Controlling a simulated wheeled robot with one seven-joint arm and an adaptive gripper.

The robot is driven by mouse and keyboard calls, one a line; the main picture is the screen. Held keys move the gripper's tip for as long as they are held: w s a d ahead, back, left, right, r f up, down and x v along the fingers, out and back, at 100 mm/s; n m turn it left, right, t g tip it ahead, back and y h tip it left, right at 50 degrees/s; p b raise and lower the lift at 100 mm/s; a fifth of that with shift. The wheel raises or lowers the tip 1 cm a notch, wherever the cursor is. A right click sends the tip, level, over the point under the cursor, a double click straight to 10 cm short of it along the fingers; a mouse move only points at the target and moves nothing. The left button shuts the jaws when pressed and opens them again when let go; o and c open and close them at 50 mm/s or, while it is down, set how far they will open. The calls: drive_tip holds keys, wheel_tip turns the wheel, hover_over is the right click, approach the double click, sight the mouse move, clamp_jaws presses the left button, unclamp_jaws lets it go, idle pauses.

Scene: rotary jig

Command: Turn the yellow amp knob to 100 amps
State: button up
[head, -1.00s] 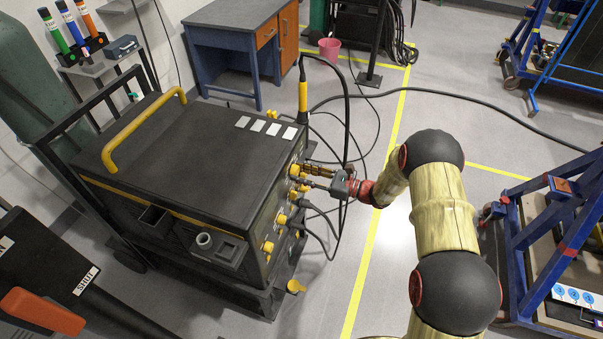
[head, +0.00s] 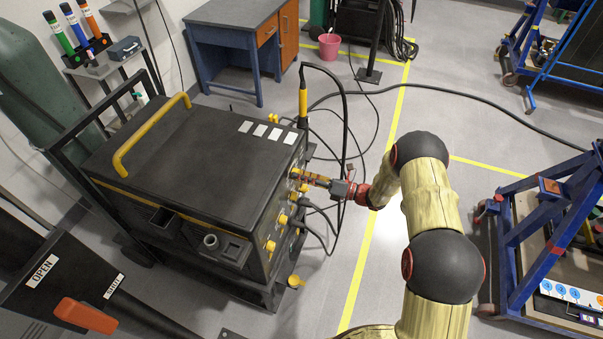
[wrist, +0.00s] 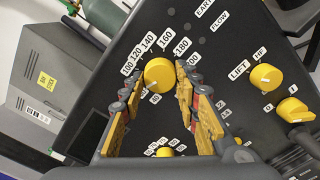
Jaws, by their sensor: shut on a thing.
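The yellow amp knob (wrist: 159,75) is on the dark front panel of the welding machine (head: 190,155). It shows in the wrist view, ringed by white number labels from 100 through 120, 140, 160 and 180. Its pointer mark is not clear to me. My gripper (wrist: 157,80) has its two orange-yellow fingers on either side of the knob and is shut on it. In the head view, my gripper (head: 318,181) reaches the panel's upper part from the right, and the knob between the fingers is hidden.
Other yellow knobs, including one by the LIFT label (wrist: 265,77), sit to the right in the wrist view. Cables (head: 325,225) hang from the panel below my gripper. A blue frame cart (head: 550,230) stands at right.

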drive_tip(key=shift+r+m+p, duration=0.1)
drive_tip(key=shift+m+p, duration=1.55)
drive_tip(key=shift+m, duration=2.45)
drive_tip(key=o, duration=1.2)
drive_tip(key=shift+c, duration=0.2)
drive_tip(key=v, duration=1.2)
